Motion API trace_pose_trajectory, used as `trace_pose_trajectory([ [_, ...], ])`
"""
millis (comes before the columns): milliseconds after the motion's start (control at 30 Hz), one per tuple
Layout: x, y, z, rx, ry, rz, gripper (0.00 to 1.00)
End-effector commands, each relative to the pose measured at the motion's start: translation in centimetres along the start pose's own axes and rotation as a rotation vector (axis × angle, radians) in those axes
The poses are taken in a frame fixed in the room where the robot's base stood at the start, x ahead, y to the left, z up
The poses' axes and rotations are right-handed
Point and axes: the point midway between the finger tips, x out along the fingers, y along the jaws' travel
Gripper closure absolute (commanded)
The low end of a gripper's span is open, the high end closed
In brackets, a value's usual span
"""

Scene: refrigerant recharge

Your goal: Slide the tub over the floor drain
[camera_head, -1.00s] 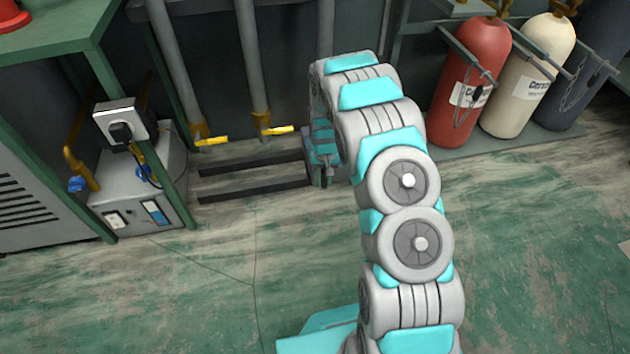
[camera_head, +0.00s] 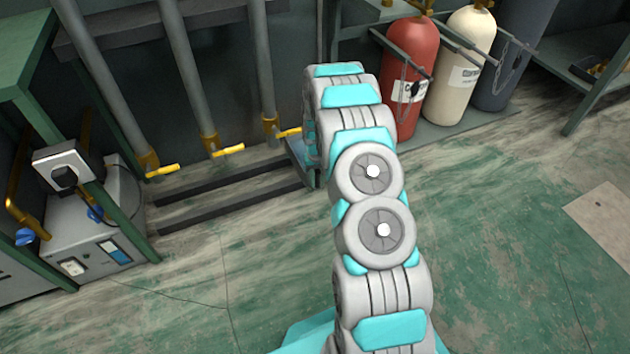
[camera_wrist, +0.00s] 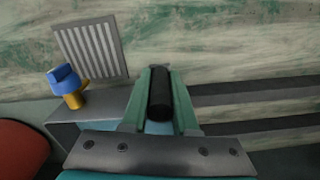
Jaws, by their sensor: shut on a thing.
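My gripper (camera_wrist: 160,82) shows in the wrist view, its green fingers closed around a dark cylindrical piece (camera_wrist: 160,98). I cannot tell whether this piece belongs to the tub. In the head view my arm hides the grate and most of my gripper, which is low beside the right end of the dark rails (camera_head: 225,205).
A blue and yellow valve (camera_wrist: 67,86) stands by the grate. Red (camera_head: 412,75) and cream (camera_head: 468,70) gas cylinders stand at the back right. Pipes with yellow handles (camera_head: 228,150) are behind the rails. A grey box (camera_head: 95,235) is at left. Open floor (camera_head: 490,240) lies right.

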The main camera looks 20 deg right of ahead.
Motion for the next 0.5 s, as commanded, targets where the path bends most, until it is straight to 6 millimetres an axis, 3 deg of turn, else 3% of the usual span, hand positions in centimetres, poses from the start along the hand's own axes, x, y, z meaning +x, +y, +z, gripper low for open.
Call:
trace_pose_trajectory([
  [67, -0.05, 0.44, -0.14, 0.004, 0.005, 0.002, 1.00],
  [100, -0.05, 0.46, -0.15, 0.004, 0.005, 0.003, 0.68],
  [333, -0.04, 0.32, -0.14, 0.003, 0.005, 0.002, 0.43],
  [500, -0.03, 0.24, -0.12, 0.002, 0.004, 0.001, 0.43],
])
